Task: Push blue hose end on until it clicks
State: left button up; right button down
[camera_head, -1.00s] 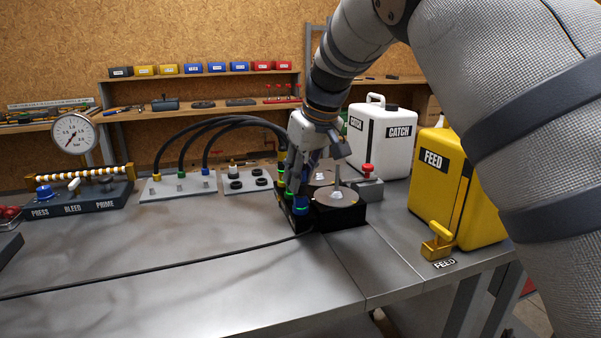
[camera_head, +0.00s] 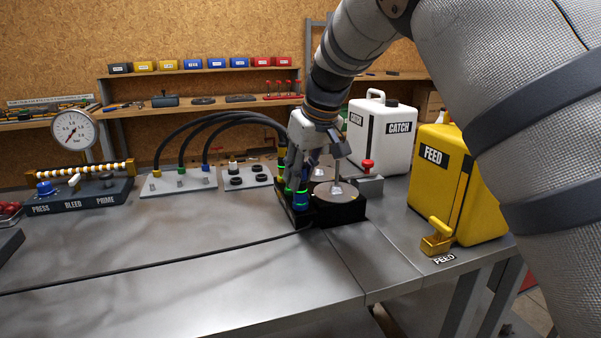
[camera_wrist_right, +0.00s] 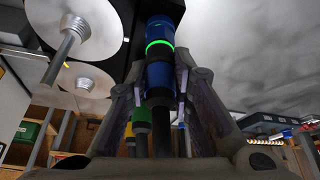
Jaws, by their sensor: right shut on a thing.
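The blue hose end (camera_wrist_right: 160,80) stands between the two fingers of my right gripper (camera_wrist_right: 160,90) in the right wrist view. The gripper is shut on it. A lit green ring (camera_wrist_right: 160,46) lies just beyond it, with a blue collar above; the hose end is in line with this port, with no clear gap. In the head view my right gripper (camera_head: 303,175) points down over the black block (camera_head: 296,220), where blue and green show below the fingers. The hose's lower part is partly hidden by the gripper. My left gripper is not in view.
Yellow and green hose ends (camera_wrist_right: 141,128) stand close beside the gripper. A round-topped black unit (camera_head: 340,205) is just right of it. Black hoses arch left to a grey plate (camera_head: 178,184). White CATCH (camera_head: 385,150) and yellow FEED (camera_head: 440,190) containers stand right. The front bench is mostly clear.

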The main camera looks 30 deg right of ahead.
jog(key=shift+f, duration=0.1)
jog(key=c, duration=1.3)
grip_release()
jog(key=shift+c, duration=0.2)
